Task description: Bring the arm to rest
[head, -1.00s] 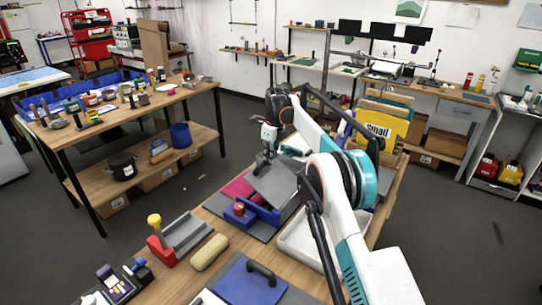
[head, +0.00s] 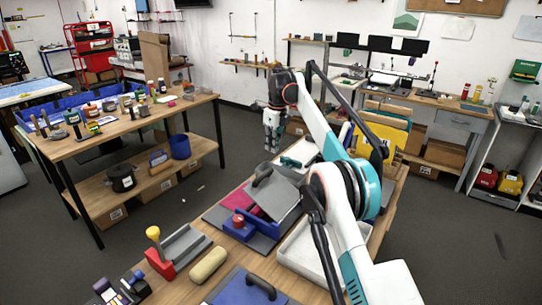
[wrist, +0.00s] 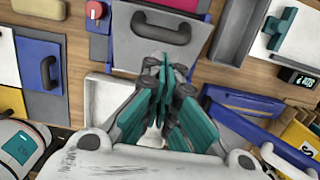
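My gripper (head: 272,147) hangs fingers down above the far part of the workbench, clear of the things below it. In the wrist view its teal fingers (wrist: 165,68) are drawn together, with nothing seen between them. Below it is a grey plate with a dark handle (head: 277,197), tilted over a blue holder; the plate also shows in the wrist view (wrist: 140,52). My arm reaches from the lower right over the bench.
A blue block with a red knob (head: 241,222) stands left of the plate. A white tray (head: 297,258) lies under my arm. A yellow bin (head: 381,137) and upright boards stand beyond it. A red-and-grey tool (head: 180,250) and tan roll (head: 208,265) lie in front.

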